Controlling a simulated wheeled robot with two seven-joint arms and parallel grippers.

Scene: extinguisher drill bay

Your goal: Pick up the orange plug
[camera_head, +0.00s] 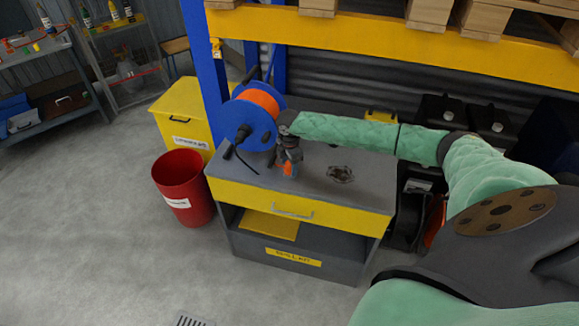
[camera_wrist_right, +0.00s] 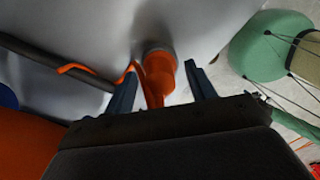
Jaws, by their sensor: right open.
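The orange plug (camera_head: 289,169) is at the left part of the grey top of the yellow-drawered cabinet (camera_head: 262,178). In the right wrist view the plug (camera_wrist_right: 160,68) appears as an orange cylinder between the two dark fingers. My right gripper (camera_head: 288,160) points down over the plug, just in front of the cable reel, with its fingers (camera_wrist_right: 163,76) apart. I cannot tell whether a finger touches the plug. The gripper hides part of the plug in the head view. My left gripper is not in view.
A blue cable reel (camera_head: 241,128) with orange cable stands close to the left of the gripper. A dark metal piece (camera_head: 340,174) lies to the right on the cabinet top. A red bin (camera_head: 184,190) stands on the floor at left. A yellow shelf beam (camera_head: 400,45) runs above.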

